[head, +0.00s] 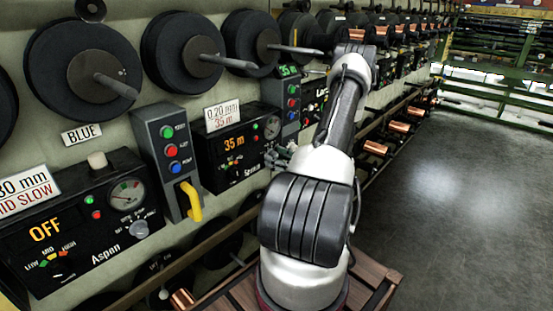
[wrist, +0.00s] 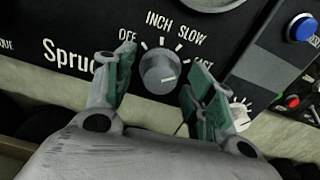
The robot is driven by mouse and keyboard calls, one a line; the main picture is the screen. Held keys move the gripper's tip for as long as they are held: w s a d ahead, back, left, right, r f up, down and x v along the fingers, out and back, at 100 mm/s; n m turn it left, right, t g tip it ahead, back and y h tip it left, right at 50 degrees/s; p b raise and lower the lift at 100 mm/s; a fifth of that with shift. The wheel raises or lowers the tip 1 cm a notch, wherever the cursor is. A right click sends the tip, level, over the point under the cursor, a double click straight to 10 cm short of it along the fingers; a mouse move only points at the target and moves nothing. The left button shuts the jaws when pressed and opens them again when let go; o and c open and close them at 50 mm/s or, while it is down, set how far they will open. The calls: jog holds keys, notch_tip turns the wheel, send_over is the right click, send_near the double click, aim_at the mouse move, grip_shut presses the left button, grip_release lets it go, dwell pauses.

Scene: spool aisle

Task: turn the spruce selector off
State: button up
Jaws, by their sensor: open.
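The spruce selector (wrist: 158,72) is a round grey knob on a black panel, near the middle of the wrist view. Labels OFF, INCH, SLOW and FAST arc around it, left to right. Its white mark lies on the right side of its face, away from OFF. My gripper (wrist: 160,82) is open, with one green-padded finger on each side of the knob and visible gaps between. In the head view my gripper (head: 281,155) is at the right end of the Spruce panel (head: 222,150), where the knob is hard to make out. The panel's display shows 35 m.
Left of it stand a grey button box (head: 165,150) with a yellow handle (head: 190,200) and the Aspen panel (head: 100,225), reading OFF. Another button box (head: 290,100) adjoins on the right. Black spools (head: 85,75) with protruding spindles hang above. The floor (head: 450,190) at right is clear.

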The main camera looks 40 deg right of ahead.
jog(key=shift+c, duration=0.5)
jog(key=c, duration=0.9)
jog(key=shift+c, duration=0.2)
jog(key=n, duration=0.5)
jog(key=shift+n, duration=0.3)
jog(key=n, duration=1)
jog(key=shift+n, duration=2.7)
